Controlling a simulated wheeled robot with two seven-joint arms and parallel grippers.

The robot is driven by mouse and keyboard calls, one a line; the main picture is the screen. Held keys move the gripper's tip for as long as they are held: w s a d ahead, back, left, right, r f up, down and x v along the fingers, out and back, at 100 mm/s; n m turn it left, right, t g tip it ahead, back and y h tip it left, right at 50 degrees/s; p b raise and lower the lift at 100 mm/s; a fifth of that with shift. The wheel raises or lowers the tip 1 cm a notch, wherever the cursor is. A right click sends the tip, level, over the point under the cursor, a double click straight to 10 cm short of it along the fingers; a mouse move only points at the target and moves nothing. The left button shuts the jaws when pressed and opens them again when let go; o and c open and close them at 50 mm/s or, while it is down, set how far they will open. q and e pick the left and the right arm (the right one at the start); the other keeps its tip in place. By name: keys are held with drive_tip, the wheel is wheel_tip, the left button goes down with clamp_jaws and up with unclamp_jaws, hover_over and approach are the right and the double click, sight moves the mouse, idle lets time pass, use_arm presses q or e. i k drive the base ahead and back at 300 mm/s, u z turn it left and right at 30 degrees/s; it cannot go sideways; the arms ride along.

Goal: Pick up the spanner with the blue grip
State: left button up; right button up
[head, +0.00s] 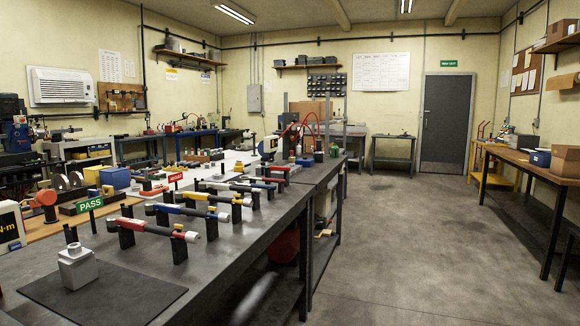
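Several torque spanners lie across pairs of black upright stands in a row on the dark bench. The spanner with a blue grip (188,211) is second from the front. Neither of my grippers is in view.
A green PASS sign (89,205) and a red sign (175,178) stand left of the row. Open floor (400,250) lies right of the bench.

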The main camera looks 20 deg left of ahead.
sight(254, 186)
drive_tip(key=i, duration=2.2)
drive_tip(key=u, duration=0.85)
